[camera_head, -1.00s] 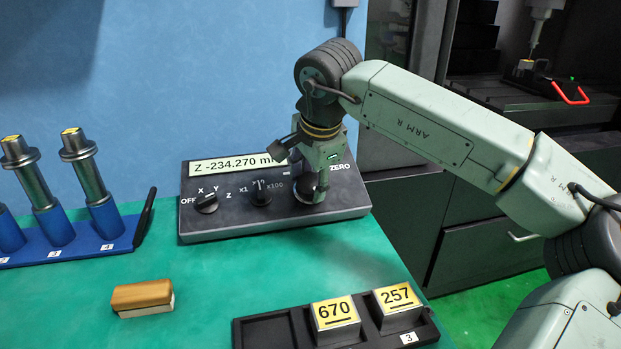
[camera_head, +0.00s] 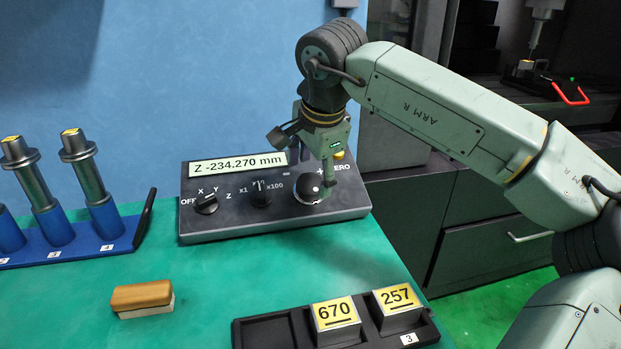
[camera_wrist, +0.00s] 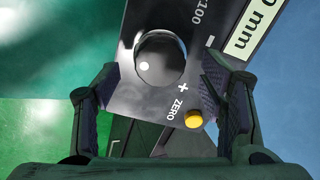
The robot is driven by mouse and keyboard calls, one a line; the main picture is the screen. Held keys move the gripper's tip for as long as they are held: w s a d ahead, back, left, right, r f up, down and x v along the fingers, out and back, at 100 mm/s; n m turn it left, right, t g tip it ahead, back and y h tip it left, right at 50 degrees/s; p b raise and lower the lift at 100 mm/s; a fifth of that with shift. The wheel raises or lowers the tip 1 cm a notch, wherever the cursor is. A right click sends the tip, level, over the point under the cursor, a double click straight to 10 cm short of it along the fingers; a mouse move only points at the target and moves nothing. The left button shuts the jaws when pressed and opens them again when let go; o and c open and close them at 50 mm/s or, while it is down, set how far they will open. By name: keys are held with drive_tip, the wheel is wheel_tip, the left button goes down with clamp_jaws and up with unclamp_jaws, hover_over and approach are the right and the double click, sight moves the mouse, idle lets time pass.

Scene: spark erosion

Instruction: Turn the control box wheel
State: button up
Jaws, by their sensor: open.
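The control box (camera_head: 230,225) is a dark grey sloped box on the green table by the blue wall. Its display (camera_head: 238,164) reads "Z -234.270 mm". The wheel (camera_head: 308,187) is a round black knob with a pale rim at the right of the box. In the wrist view the wheel (camera_wrist: 160,58) shows a white dot on its left part. My gripper (camera_head: 316,170) is open, above and just behind the wheel. In the wrist view its two fingers (camera_wrist: 165,85) stand apart, with the wheel ahead of them and not gripped.
A yellow ZERO button (camera_wrist: 193,119) lies near the right finger. Two selector knobs, one on the left (camera_head: 206,203) and one in the middle (camera_head: 261,194), sit on the box. A wooden-topped block (camera_head: 142,296) and a black tray (camera_head: 268,334) with numbered blocks lie in front.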

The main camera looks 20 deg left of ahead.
drive_tip(key=v, duration=0.9)
drive_tip(key=shift+r, duration=0.1)
idle(0.5)
